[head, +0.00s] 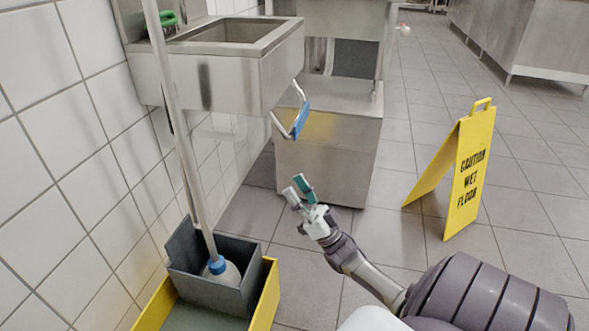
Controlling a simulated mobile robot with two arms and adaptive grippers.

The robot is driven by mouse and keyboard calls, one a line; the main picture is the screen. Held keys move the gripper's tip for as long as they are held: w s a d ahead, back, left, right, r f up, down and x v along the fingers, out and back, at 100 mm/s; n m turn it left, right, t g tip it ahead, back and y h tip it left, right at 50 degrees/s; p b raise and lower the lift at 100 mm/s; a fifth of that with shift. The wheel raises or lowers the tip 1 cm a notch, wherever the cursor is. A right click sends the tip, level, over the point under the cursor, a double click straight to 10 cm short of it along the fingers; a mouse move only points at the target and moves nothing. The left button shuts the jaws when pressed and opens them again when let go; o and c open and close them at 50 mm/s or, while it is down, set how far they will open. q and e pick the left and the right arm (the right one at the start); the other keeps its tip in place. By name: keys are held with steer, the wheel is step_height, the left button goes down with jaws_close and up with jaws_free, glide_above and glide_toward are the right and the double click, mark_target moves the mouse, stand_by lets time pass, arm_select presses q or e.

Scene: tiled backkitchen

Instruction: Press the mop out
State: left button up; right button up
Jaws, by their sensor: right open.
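The mop has a long pale pole (178,120) that leans slightly left at the top. Its blue collar (217,265) and pale head (224,274) are down inside a dark grey wringer (200,287). The wringer sits over a yellow bucket (268,300), cut off by the lower edge of the picture. My right gripper (297,187) is open and empty, above the floor to the right of the wringer and apart from it. No lever of the wringer can be made out clearly. My left gripper is not in view.
A steel sink (225,60) hangs on the tiled wall above the bucket. A blue-gripped bar (301,121) shows in front of a steel cabinet (325,165). A yellow wet-floor sign (470,172) stands at right. The floor between cabinet and sign is clear.

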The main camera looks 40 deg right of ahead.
steer(key=v, duration=1.1)
steer(key=shift+w, duration=0.1)
